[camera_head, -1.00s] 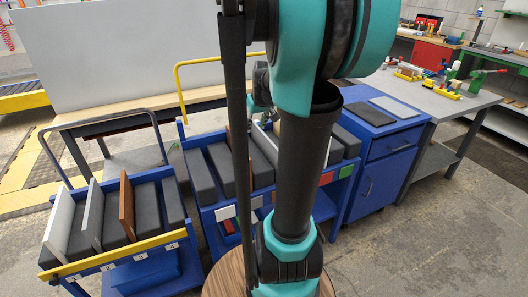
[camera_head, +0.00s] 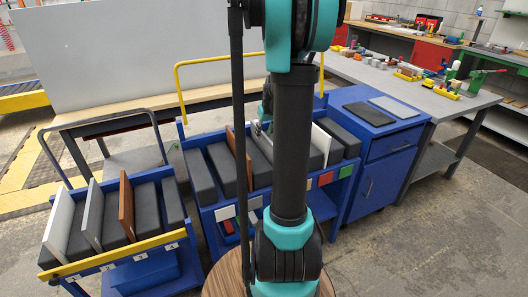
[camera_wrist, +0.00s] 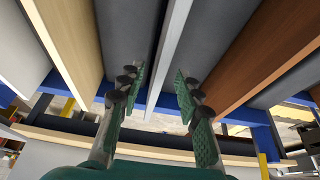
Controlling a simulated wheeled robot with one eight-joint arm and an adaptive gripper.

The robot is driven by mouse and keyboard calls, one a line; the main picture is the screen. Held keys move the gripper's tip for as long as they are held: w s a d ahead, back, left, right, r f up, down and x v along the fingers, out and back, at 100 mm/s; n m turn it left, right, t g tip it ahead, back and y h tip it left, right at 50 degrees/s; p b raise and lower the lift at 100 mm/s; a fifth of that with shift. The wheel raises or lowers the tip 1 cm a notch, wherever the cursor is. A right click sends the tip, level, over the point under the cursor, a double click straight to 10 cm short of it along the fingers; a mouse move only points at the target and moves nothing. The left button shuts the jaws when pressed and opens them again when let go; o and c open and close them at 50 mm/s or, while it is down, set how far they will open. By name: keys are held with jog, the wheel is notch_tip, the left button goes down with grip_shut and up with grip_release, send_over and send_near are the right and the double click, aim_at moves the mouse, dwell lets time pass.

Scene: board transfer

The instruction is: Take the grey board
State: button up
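A thin grey board (camera_wrist: 168,62) stands on edge between dark grey blocks in the middle blue cart. In the wrist view it runs between the two fingers of my gripper (camera_wrist: 160,84), with a gap on each side. My gripper is open and empty. In the head view the grey board (camera_head: 262,142) shows beside my arm, which partly hides it and the gripper. A brown board (camera_head: 238,150) stands to its left and a white board (camera_head: 322,145) to its right. Another grey board (camera_head: 91,215) stands in the left cart.
The left cart (camera_head: 120,252) also holds a white board (camera_head: 58,220) and a brown board (camera_head: 126,205). A blue cabinet (camera_head: 372,160) with two flat panels on top stands to the right. A grey worktable (camera_head: 440,95) with small parts is behind it.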

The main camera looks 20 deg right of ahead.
jog(key=x, duration=0.6)
jog(key=shift+c, duration=0.2)
grip_shut()
